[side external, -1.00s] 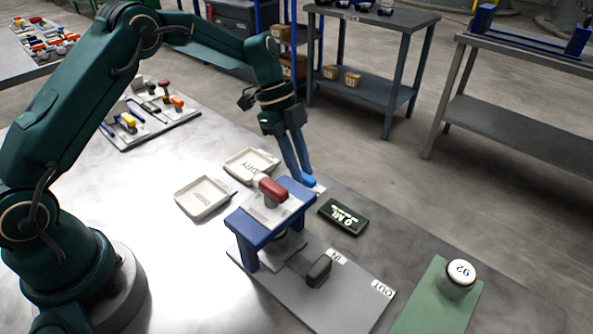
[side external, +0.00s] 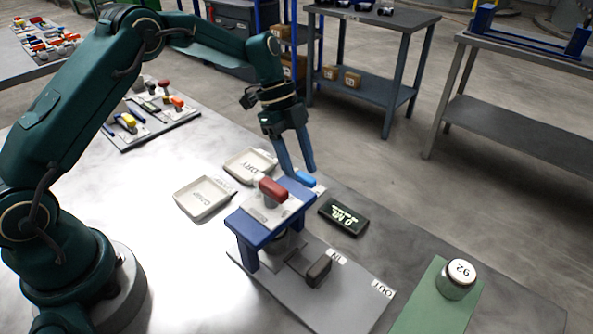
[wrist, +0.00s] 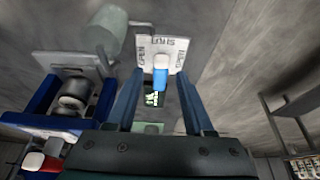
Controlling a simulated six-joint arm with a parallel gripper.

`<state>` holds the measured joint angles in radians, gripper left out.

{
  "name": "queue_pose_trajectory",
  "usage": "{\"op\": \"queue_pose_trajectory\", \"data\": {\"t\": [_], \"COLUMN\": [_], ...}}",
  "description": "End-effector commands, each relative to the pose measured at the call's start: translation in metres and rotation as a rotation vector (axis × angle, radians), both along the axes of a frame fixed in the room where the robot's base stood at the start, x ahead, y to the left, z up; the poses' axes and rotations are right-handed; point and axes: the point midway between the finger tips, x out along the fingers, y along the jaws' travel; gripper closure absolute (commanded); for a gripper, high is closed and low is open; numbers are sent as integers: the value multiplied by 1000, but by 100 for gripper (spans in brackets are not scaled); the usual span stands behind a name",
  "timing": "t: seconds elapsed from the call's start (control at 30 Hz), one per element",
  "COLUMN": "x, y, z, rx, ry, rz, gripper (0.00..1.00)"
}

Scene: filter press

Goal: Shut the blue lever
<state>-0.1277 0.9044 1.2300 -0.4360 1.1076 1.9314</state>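The blue lever (side external: 305,179) is low behind the blue press frame in the side view, partly hidden by the frame. In the wrist view its blue handle (wrist: 160,79) stands over a white plate (wrist: 176,50) with lettering at its left, top and right edges. The top word seems to read SHUT upside down; the left one seems to read OPEN. My gripper (side external: 299,172) is open and empty just above the lever. In the wrist view its fingers (wrist: 160,74) lie to either side of the handle, with gaps. I cannot tell whether the tips reach below the handle's top.
The press frame (side external: 247,229) with a red-handled lever (side external: 272,190) stands close beside my gripper. A dark display (side external: 343,216) lies to its right. Two white trays (side external: 250,166) (side external: 205,198) lie to the left.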

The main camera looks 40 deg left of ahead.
Motion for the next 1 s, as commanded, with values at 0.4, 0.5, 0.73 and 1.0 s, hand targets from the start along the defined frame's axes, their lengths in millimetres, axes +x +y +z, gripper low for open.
{"op": "queue_pose_trajectory", "data": {"t": [0.4,0.5,0.73,1.0], "x": [1,1,0,3], "y": [18,20,20,13], "z": [42,47,47,87], "rx": [0,1,1,17], "ry": [-3,-1,0,-95], "rz": [1,-1,0,-22], "gripper": [48,48,48,48]}}
